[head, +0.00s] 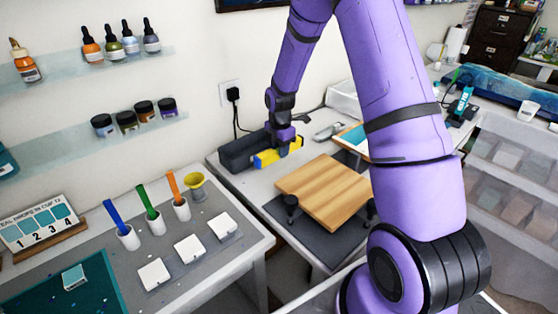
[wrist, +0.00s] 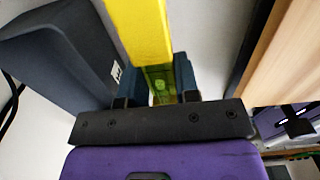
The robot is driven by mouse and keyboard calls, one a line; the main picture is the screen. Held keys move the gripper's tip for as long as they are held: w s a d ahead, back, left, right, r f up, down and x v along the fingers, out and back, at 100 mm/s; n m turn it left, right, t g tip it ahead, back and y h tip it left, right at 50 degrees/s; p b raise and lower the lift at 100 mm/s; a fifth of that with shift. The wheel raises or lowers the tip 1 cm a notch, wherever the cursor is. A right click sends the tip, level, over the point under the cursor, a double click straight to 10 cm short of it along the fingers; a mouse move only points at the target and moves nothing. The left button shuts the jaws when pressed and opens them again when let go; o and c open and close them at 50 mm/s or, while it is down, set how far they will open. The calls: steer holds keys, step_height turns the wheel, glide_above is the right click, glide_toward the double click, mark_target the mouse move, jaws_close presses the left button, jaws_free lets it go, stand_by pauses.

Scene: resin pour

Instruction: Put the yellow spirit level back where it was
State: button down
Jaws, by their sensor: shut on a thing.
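The yellow spirit level (head: 266,158) is beside the dark grey box (head: 238,153) on the white table in the head view. My gripper (head: 290,143) is at its right part, with the fingers partly hidden. In the wrist view the yellow level (wrist: 138,30) runs away from my gripper (wrist: 158,85), and its greenish vial part sits between the two fingers. My gripper is shut on it. The dark box (wrist: 60,50) lies just left of the level there. I cannot tell whether the level touches the table.
A wooden board (head: 325,190) rests on knobbed feet over a dark mat, right of the level; its edge (wrist: 275,50) shows in the wrist view. A grey tool (head: 328,131) lies behind. A left table holds cups (head: 128,238) and white square blocks (head: 190,248).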

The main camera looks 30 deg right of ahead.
mark_target(280, 166)
steer(key=shift+f, duration=2.15)
steer(key=c, duration=0.8)
jaws_free()
steer(key=shift+f, duration=0.1)
steer(key=shift+c, duration=0.2)
